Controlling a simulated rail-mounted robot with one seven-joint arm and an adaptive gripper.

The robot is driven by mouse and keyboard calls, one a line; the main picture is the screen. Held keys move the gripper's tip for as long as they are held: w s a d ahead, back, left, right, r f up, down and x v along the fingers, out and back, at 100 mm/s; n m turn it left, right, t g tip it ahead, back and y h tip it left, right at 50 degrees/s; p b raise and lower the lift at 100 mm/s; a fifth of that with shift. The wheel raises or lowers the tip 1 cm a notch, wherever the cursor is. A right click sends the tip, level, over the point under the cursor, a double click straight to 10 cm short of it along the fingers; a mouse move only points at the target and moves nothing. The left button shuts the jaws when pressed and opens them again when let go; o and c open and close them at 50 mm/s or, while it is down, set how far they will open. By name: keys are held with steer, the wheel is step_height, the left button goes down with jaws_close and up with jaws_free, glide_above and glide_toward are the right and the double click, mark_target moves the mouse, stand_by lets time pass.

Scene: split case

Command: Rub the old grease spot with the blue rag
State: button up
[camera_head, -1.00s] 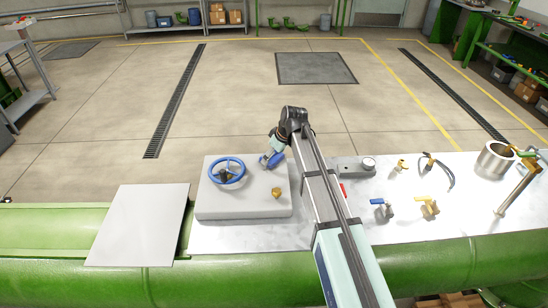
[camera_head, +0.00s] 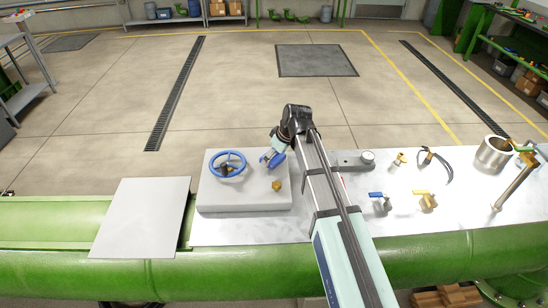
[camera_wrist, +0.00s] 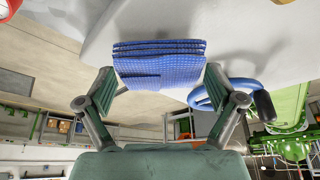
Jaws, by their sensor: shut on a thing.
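My gripper (camera_head: 274,156) is over the back right part of a grey block's top (camera_head: 233,195). It is shut on the blue rag (camera_wrist: 160,66), a folded cloth. In the wrist view the rag sits between both fingers, close to the pale grey block surface; I cannot tell whether it touches. In the head view the rag (camera_head: 272,160) shows as a small blue patch at the fingertips. I cannot make out the grease spot in either view; the rag and gripper cover part of the block.
A blue handwheel (camera_head: 228,161) stands on the block left of my gripper, and a small brass fitting (camera_head: 277,186) stands in front of it. Valves, a gauge-like part (camera_head: 367,157) and a metal cup (camera_head: 493,153) stand on the bench to the right. A flat grey plate (camera_head: 140,215) lies left.

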steer(key=shift+r+p, duration=1.15)
steer(key=shift+r, duration=1.45)
steer(key=shift+f, duration=0.1)
